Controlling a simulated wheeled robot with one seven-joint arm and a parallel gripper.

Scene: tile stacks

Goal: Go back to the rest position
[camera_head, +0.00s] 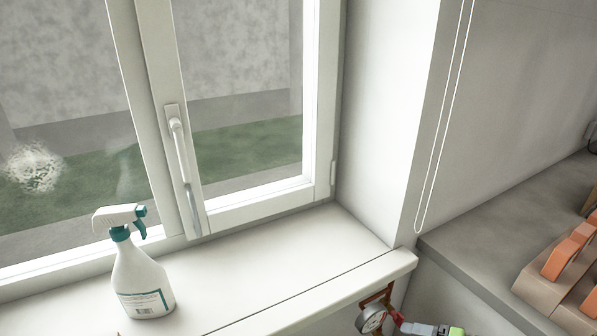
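My gripper is not in this view, so I cannot see whether it holds anything. No tile stack shows clearly. A white spray bottle (141,279) with a teal and white trigger head stands upright on the white window sill (262,262), at the lower left. The window (240,100) behind it looks shut, with its handle (181,150) pointing down. A whitish smear (35,167) shows on the left pane.
A grey counter (500,225) on the right carries orange pieces in a tan holder (541,288). A white cord loop (431,180) hangs by the wall corner. A round gauge (371,319) on a copper-coloured pipe sits below the sill. The sill right of the bottle is clear.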

